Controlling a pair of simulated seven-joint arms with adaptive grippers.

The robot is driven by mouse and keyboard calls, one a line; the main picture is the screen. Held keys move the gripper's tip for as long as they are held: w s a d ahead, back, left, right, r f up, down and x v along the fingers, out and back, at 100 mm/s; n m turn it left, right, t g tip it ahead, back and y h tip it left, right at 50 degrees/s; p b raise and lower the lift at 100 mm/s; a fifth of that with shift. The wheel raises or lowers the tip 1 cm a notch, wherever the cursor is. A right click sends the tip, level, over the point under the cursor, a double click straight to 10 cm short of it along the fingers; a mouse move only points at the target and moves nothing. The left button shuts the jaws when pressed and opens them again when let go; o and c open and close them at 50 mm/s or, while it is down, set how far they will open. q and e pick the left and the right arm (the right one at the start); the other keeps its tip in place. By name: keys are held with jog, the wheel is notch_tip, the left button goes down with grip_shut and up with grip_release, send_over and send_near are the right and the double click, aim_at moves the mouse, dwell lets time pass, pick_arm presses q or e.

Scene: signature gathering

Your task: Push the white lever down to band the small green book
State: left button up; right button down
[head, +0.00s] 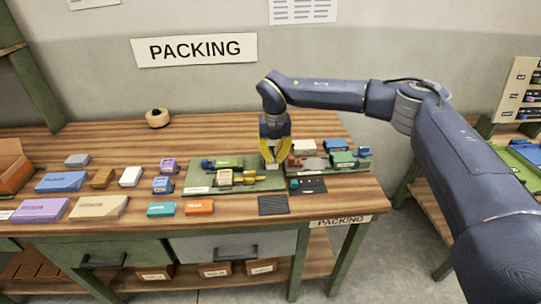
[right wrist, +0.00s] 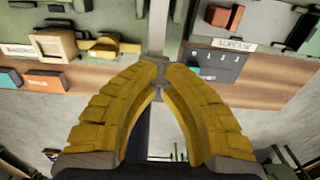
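My right gripper (head: 275,147) has yellow fingers and points down over the green banding board (head: 262,184). In the right wrist view its fingertips (right wrist: 161,72) meet, with nothing clearly held between them. A pale grey upright (right wrist: 166,28) lies just beyond the tips; whether it is the white lever, and whether the tips touch it, I cannot tell. In the head view the gripper partly hides this upright. A small green block, perhaps the green book (head: 228,162), lies on the board left of the gripper. My left gripper is not in view.
A dark panel (head: 306,186) and a tray with a green item (head: 343,158) stand right of the gripper. Teal (head: 161,209) and orange (head: 199,207) books lie in front of the board. Several more books and boxes cover the left. A black ribbed pad (head: 273,205) lies near the front edge.

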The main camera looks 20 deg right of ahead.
jog(key=shift+f, duration=2.95)
dwell(0.5)
dwell(0.5)
jog(key=shift+r, duration=4.55)
